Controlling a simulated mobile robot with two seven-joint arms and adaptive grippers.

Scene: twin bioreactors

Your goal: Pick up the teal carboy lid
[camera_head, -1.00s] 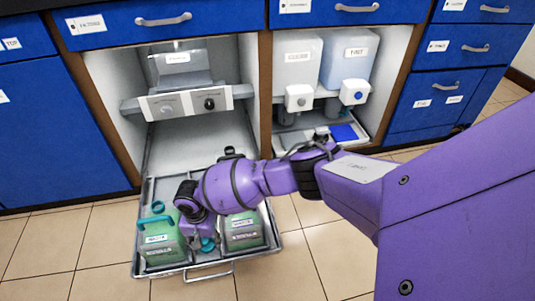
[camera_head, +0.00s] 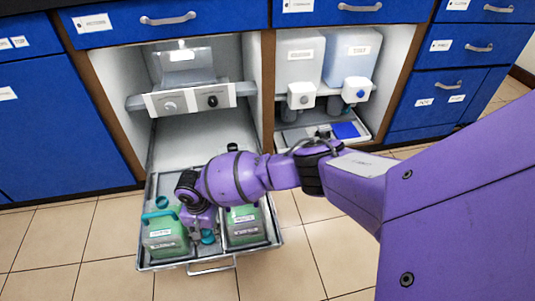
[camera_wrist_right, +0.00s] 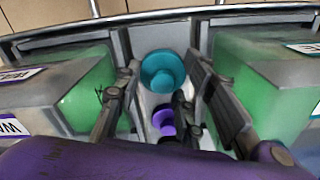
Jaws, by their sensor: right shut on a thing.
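The teal carboy lid (camera_wrist_right: 162,71) is a round, stepped cap between the two fingers of my right gripper (camera_wrist_right: 162,76) in the right wrist view. The gripper is shut on it. In the head view, the lid (camera_head: 208,237) shows just below my right gripper (camera_head: 204,225), low in the pulled-out tray between two green carboys. The left carboy (camera_head: 162,236) has a teal handle; the right carboy (camera_head: 244,226) is partly behind my arm. From these views I cannot tell whether the lid touches the tray. My left gripper is not in view.
A purple lid (camera_wrist_right: 165,120) sits close to the teal one. The metal tray (camera_head: 275,238) has raised walls and a front handle. The carboys stand close on both sides of the gripper. Blue cabinets (camera_head: 65,130) stand behind; the tiled floor in front is clear.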

